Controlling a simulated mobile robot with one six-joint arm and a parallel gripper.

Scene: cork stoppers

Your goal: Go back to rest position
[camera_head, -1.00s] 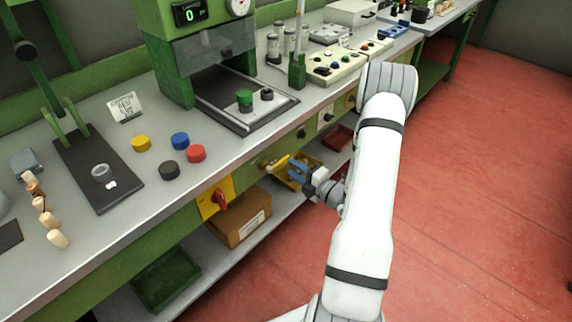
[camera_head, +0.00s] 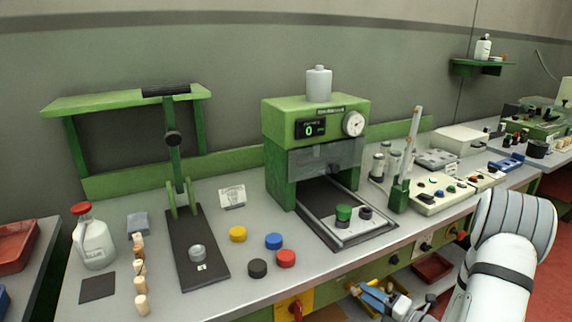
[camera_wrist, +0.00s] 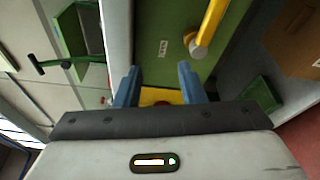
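My gripper (camera_head: 372,293) is low in front of the bench at the bottom of the head view, below the worktop edge. In the wrist view, its two blue fingers (camera_wrist: 158,84) are apart with nothing held between them; a yellow panel shows behind the gap. My white arm (camera_head: 497,275) stands at the lower right of the head view. Several cork stoppers (camera_head: 141,282) stand in a row at the left of the bench (camera_head: 215,300), well away from my gripper.
A green lever press (camera_head: 197,228), coloured caps (camera_head: 273,241) and a green gauge machine (camera_head: 318,107) occupy the bench. A control box (camera_head: 437,194) stands to the right. A red knob (camera_head: 296,309) projects from the bench front. Red floor (camera_head: 545,268) is open at right.

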